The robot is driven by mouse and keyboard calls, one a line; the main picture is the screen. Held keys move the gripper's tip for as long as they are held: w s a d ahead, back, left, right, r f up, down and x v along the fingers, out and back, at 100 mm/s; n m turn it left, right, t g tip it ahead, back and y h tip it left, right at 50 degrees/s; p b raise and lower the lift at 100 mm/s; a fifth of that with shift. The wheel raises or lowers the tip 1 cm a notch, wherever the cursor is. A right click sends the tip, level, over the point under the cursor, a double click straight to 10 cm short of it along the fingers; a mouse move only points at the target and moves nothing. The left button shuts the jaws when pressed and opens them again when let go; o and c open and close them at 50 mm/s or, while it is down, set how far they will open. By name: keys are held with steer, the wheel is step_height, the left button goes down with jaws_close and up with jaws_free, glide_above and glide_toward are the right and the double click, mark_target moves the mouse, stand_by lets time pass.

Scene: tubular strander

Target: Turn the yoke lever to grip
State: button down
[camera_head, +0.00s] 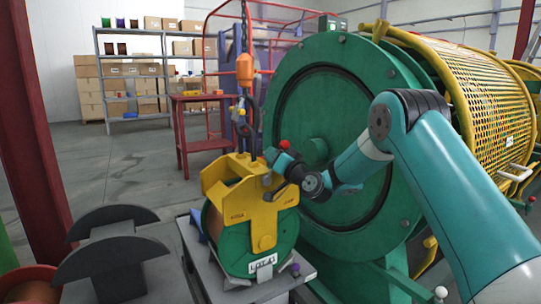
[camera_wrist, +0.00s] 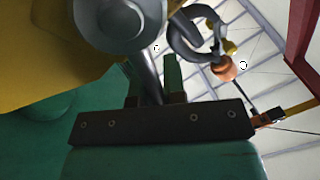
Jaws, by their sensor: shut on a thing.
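The yellow lifting yoke (camera_head: 237,195) sits over a green reel (camera_head: 232,258) wound with copper-coloured material. In the wrist view the yoke (camera_wrist: 40,40) fills the upper left, with a round grey pivot (camera_wrist: 118,22) on it. My gripper (camera_head: 270,160) is at the yoke's upper right side. In the wrist view my gripper (camera_wrist: 155,75) has its two fingers on either side of the grey lever bar (camera_wrist: 148,82) and is shut on it. The lever's far end is hidden behind the gripper body. In the head view the lever is small and partly covered.
An orange hoist block (camera_head: 245,68) and hook hang above the yoke. The reel rests on a grey cart (camera_head: 205,262). The large green strander disc (camera_head: 315,110) stands close behind my arm. A dark cradle (camera_head: 118,255) is at lower left.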

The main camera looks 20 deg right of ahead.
steer(key=shift+d+f+m, duration=0.1)
steer(key=shift+d+m, duration=0.15)
steer(key=shift+m, duration=0.25)
steer(key=c, duration=1.2)
jaws_free()
steer(key=shift+d, duration=0.1)
steer(key=b+v, duration=0.5)
steer(key=v, duration=0.3)
steer(key=b+v, duration=0.5)
steer(key=v, duration=0.4)
steer(key=shift+s+f+b, duration=0.15)
steer(key=shift+b, duration=0.15)
steer(key=shift+a, duration=0.25)
